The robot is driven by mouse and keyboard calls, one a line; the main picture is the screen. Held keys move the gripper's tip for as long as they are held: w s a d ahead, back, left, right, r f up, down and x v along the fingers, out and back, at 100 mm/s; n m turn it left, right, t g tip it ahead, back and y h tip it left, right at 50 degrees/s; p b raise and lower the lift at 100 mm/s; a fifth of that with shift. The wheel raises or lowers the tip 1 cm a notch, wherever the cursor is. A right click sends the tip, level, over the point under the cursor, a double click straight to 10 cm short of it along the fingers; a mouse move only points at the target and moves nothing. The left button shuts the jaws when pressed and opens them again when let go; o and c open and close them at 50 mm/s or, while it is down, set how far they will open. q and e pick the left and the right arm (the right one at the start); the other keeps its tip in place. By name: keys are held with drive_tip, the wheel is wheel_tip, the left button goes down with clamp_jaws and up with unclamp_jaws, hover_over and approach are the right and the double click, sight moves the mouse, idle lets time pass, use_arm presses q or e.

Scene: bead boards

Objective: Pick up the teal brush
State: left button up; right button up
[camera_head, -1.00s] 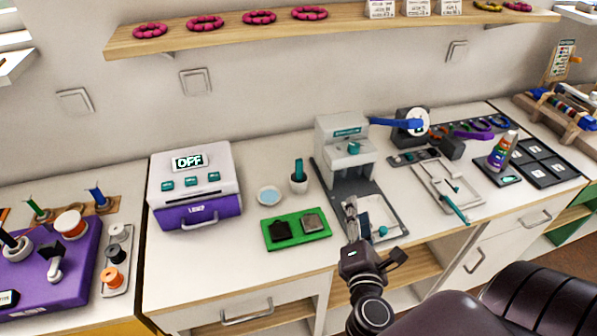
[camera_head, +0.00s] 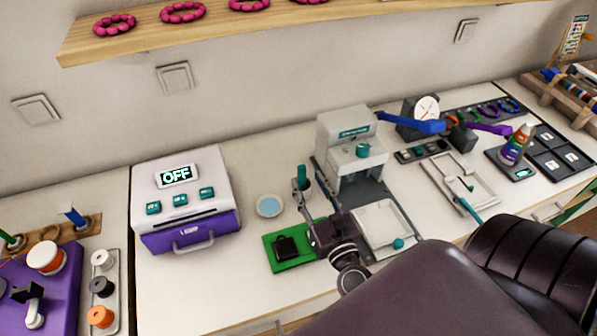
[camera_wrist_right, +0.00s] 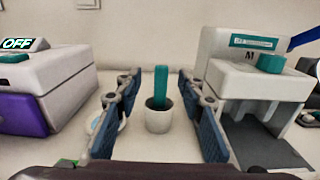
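The teal brush (camera_wrist_right: 161,82) stands upright in a small white cup (camera_wrist_right: 159,119) in the wrist view. In the head view the brush (camera_head: 305,174) is partly covered by my right gripper (camera_head: 299,188). My right gripper also shows in the wrist view (camera_wrist_right: 158,92), open, with one finger on each side of the brush and nothing held. Gaps show between both fingers and the brush, and the cup appears farther ahead. My left gripper is not in view.
A white and purple machine (camera_head: 187,200) reading OFF stands left. A white and grey press (camera_head: 349,150) stands close on the right. A pale blue dish (camera_head: 269,206) and a green tray (camera_head: 291,262) lie nearby. A shelf (camera_head: 200,28) runs above.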

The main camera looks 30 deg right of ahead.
sight(303, 170)
drive_tip(key=shift+p+x, duration=0.5)
drive_tip(key=shift+x, duration=0.7)
drive_tip(key=x, duration=0.2)
drive_tip(key=shift+w+d+p, duration=0.2)
drive_tip(key=shift+w+p, duration=0.05)
drive_tip(key=shift+p, duration=0.15)
drive_tip(key=shift+w+d+f, duration=0.15)
drive_tip(key=shift+w, duration=0.45)
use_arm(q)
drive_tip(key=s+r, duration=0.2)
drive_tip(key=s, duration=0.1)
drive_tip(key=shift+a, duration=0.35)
use_arm(e)
clamp_jaws()
